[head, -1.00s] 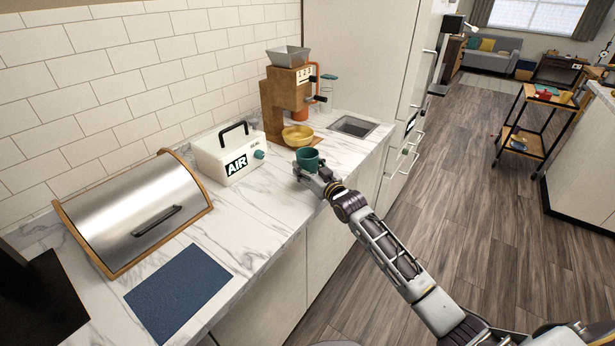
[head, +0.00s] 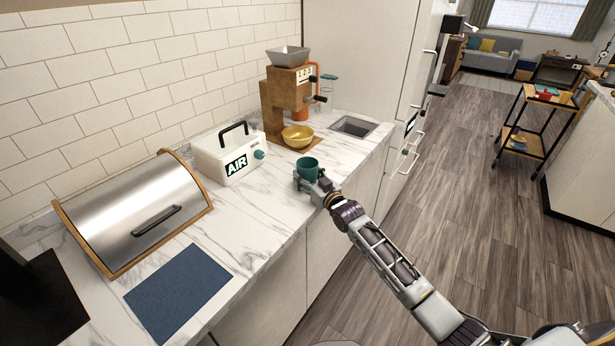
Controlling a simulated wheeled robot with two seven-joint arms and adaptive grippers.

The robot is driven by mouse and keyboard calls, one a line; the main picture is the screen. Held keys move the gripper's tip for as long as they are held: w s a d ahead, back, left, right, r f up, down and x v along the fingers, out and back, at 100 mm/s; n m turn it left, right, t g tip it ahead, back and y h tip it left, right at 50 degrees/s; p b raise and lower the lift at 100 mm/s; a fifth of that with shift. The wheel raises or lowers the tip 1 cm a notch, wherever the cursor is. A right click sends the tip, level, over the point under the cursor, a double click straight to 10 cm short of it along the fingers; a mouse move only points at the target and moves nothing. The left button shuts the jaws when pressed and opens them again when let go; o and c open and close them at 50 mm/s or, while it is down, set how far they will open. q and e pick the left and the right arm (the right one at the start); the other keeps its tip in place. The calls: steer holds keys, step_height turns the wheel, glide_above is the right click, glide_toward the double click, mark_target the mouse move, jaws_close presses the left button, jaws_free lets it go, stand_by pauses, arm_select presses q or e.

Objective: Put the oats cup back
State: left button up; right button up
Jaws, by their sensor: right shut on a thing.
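A teal cup (head: 308,167), the likely oats cup, is in the fingers of my right gripper (head: 306,178) near the front edge of the counter. The right gripper is shut on it, and the cup is upright. Its contents cannot be made out, and I cannot tell whether its base touches the counter. A wooden dispenser (head: 288,97) with a grey hopper stands behind it, with a yellow bowl (head: 297,137) at its foot. My left gripper is not in view.
A white AIR box (head: 228,158) with a black handle stands left of the cup. A steel bread box (head: 135,212) and a blue mat (head: 178,291) lie further left. A square recess (head: 354,126) is at the counter's right end. Marble between box and cup is clear.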

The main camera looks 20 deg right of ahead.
steer(key=shift+f, duration=0.1)
steer(key=o, duration=1.1)
steer(key=shift+r, duration=0.2)
steer(key=v, duration=1.2)
stand_by(0.4)
